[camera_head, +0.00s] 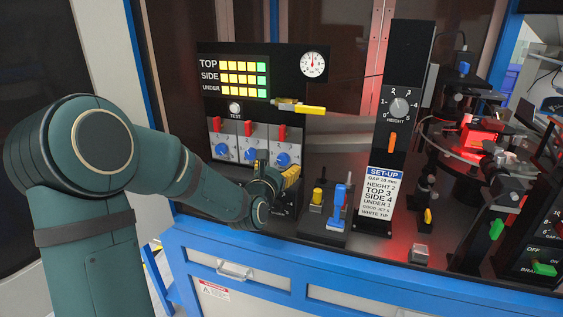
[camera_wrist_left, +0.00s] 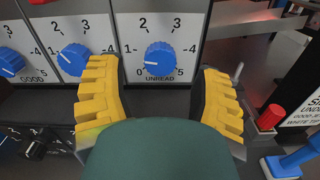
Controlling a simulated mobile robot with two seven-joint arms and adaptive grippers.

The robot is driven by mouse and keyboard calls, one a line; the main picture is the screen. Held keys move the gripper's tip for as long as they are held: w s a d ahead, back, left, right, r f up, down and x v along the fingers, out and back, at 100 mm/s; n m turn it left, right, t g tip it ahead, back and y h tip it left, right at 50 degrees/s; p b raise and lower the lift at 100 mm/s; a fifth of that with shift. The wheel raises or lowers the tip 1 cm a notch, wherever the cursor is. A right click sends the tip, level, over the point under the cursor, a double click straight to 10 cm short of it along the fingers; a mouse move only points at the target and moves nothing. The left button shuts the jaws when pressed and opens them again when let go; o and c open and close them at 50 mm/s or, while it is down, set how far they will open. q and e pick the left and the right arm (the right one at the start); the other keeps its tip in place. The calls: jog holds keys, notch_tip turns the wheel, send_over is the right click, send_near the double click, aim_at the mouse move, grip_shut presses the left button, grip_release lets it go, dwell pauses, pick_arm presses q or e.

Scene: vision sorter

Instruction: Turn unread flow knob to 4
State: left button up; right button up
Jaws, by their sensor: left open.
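The UNREAD flow knob (camera_wrist_left: 160,57) is a round blue knob on a white dial plate numbered 0 to 5. It sits centred ahead of my left gripper (camera_wrist_left: 162,95) in the left wrist view. In the head view it is the rightmost blue knob (camera_head: 282,159) of three, just above my left gripper (camera_head: 287,177). The yellow-padded fingers are open and spread to either side below the knob, with nothing between them. They appear apart from the knob. My right gripper is not in view.
A red-capped post (camera_wrist_left: 271,117) stands right of the fingers. A set-up card (camera_head: 380,193) and a blue lever (camera_head: 337,207) stand to the right in the head view.

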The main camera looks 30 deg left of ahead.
aim_at(283, 159)
pick_arm(q)
jog(key=shift+x, duration=1.3)
grip_shut()
